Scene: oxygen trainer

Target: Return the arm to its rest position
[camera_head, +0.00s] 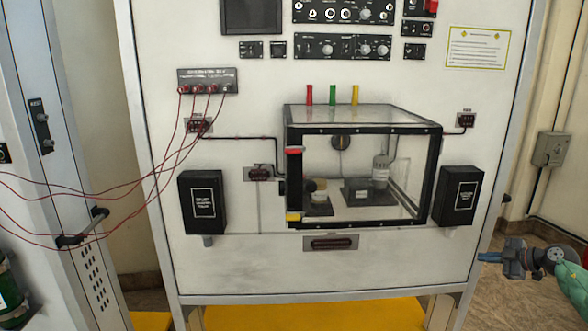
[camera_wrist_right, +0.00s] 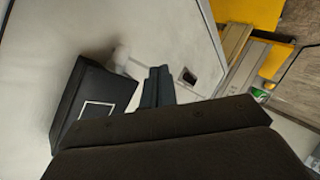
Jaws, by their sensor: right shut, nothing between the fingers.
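My right gripper (camera_head: 490,257) is at the lower right in the head view, beside the right edge of the white panel (camera_head: 330,270) and below the right black box (camera_head: 460,196). Its fingers point left, are shut and hold nothing. In the right wrist view the closed fingers (camera_wrist_right: 158,86) show at the middle, with the black box (camera_wrist_right: 100,95) to their left. My left gripper is not in view.
A clear-walled chamber (camera_head: 435,180) with a black frame stands out from the panel. A second black box (camera_head: 203,200) hangs at the left. Red wires (camera_head: 165,150) run from the panel to the left. Floor shows at the lower right.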

